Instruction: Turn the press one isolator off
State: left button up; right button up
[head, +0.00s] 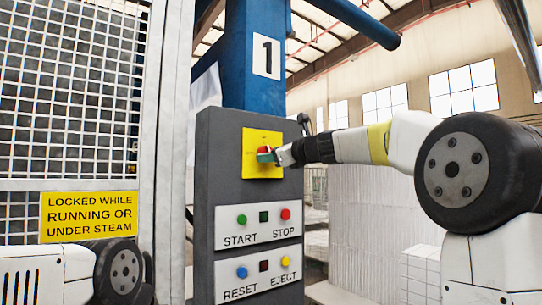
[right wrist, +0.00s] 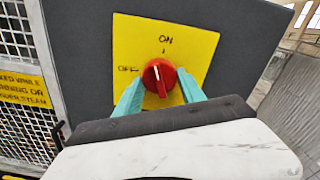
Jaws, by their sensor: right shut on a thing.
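The press one isolator is a red rotary knob (right wrist: 158,76) on a yellow plate (right wrist: 205,42) in the right wrist view. The plate reads ON at the top and OFF at the left. The knob's white mark points nearly straight up, close to ON. In the head view the yellow plate (head: 262,136) sits high on a dark grey control box under the number 1. My right gripper (head: 268,155) reaches it from the right, its teal fingers (right wrist: 159,88) on both sides of the knob, shut on it. My left gripper is out of view.
Below the isolator, the grey box (head: 206,180) carries START, STOP, RESET and EJECT buttons. A mesh guard (head: 70,90) with a yellow warning sign (head: 89,216) stands at the left. A blue column (head: 240,60) rises behind the box. White stacked blocks (head: 365,210) stand at the right.

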jog(key=n, duration=1.3)
jog(key=shift+r, duration=0.1)
jog(key=shift+n, duration=0.3)
jog(key=o, duration=1.4)
jog(key=shift+c, duration=0.2)
jog(key=v, duration=0.8)
